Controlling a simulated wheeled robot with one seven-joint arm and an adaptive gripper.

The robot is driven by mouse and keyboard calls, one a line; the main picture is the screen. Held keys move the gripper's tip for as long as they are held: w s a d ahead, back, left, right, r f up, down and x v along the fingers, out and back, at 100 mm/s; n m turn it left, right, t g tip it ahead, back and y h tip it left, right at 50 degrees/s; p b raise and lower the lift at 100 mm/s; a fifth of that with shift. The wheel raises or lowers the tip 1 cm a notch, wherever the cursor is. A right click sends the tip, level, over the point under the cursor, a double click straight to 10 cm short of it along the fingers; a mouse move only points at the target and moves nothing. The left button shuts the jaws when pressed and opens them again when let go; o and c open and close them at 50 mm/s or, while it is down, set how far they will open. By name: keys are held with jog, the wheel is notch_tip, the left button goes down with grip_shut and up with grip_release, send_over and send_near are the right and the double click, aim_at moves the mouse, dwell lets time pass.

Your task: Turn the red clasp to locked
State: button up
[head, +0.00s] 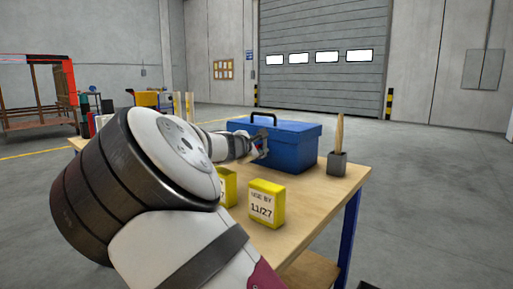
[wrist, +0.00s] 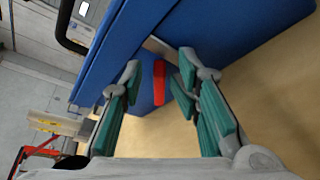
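The blue toolbox (head: 292,147) with a black handle stands on the wooden workbench (head: 310,204). In the wrist view the toolbox (wrist: 235,25) fills the upper part, tilted. My gripper (head: 262,143) is at the front of the toolbox. In the wrist view my gripper (wrist: 160,77) is open, with one teal-padded finger on each side of the clasp and visible gaps between. The head view does not show the clasp clearly, as my arm and gripper are in front.
A yellow box marked "USE BY 11/27" (head: 266,204) stands near the bench's front edge. A second yellow box (head: 228,187) is partly hidden behind my arm. A dark pot (head: 337,165) with a wooden-handled item stands right of the toolbox. The bench's right front is clear.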

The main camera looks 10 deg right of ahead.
jog(key=v, duration=0.8)
dwell(0.4)
